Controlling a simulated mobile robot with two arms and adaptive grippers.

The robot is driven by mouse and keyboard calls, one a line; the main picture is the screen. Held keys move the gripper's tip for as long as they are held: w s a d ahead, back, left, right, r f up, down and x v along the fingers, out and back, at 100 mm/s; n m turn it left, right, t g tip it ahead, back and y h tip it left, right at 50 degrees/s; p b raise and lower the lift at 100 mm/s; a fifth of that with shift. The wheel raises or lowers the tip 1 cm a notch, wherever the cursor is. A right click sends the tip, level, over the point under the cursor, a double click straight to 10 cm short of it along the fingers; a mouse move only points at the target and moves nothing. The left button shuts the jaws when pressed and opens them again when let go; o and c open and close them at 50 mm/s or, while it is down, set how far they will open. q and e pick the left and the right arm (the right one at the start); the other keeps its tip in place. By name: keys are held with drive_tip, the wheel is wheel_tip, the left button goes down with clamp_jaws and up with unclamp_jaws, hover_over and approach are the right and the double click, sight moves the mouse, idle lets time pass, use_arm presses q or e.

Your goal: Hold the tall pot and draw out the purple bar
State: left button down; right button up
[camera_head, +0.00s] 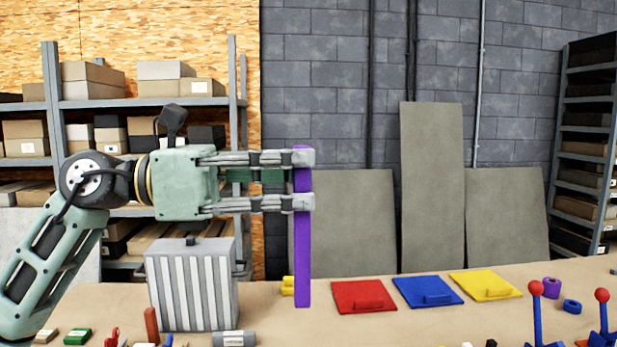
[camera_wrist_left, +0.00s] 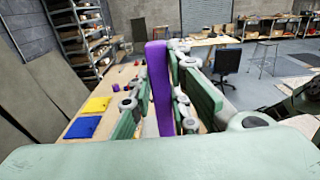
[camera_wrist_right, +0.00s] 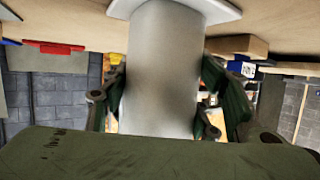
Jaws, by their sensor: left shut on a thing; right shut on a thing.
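The purple bar (camera_head: 302,255) hangs upright in my left gripper (camera_head: 303,180), whose fingers are shut on its upper part. Its whole lower end shows in the head view, in front of the table, with no pot around it. The bar also stands between the fingers in the left wrist view (camera_wrist_left: 160,85). My right gripper (camera_wrist_right: 160,100) is shut on a smooth grey cylinder, the tall pot (camera_wrist_right: 160,65), with a finger on either side. The pot widens to a pale flange by the tabletop. I cannot see the pot or my right gripper in the head view.
On the table (camera_head: 350,325), a grey ribbed box (camera_head: 190,285) stands left of the bar. Red (camera_head: 363,297), blue (camera_head: 427,291) and yellow (camera_head: 485,286) panels lie to the right. Blue stands with red balls (camera_head: 536,288) are at the far right. Small pieces lie along the front left.

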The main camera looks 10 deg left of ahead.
drive_tip(key=o, duration=1.3)
use_arm(q)
drive_tip(key=v, duration=0.3)
drive_tip(key=shift+a, duration=0.3)
use_arm(e)
drive_tip(key=shift+v, duration=5.95)
drive_tip(key=shift+w+d+r, duration=0.1)
